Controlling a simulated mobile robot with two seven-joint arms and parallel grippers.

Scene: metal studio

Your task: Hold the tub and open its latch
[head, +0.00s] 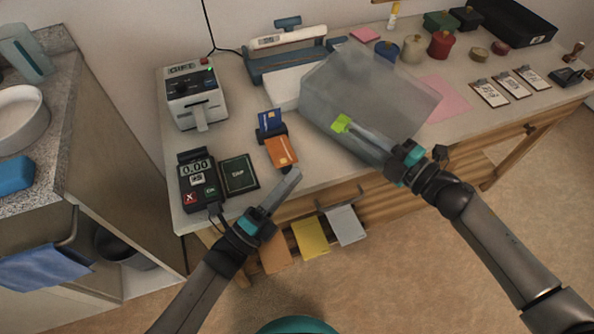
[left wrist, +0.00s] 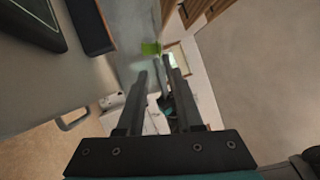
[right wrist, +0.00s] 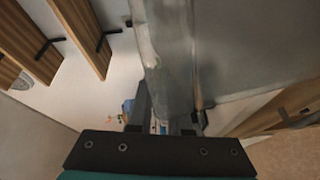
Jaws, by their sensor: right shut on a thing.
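The tub (head: 365,88) is a large translucent grey box, tilted above the table. Its bright green latch (head: 341,123) is on the near left side; it also shows small ahead of the fingers in the left wrist view (left wrist: 151,48). My right gripper (head: 388,152) is shut on the tub's near side; in the right wrist view the grey tub wall (right wrist: 170,70) stands between its fingers. My left gripper (head: 293,176) is open and empty, near the table's front edge, below and left of the latch and apart from it.
A card reader (head: 198,180), a dark green booklet (head: 239,174) and an orange card (head: 281,152) lie left of the tub. A printer-like machine (head: 192,95) stands behind them. Colored folders (head: 310,236) hang below the table's front edge. Lidded jars (head: 440,45) stand at the back right.

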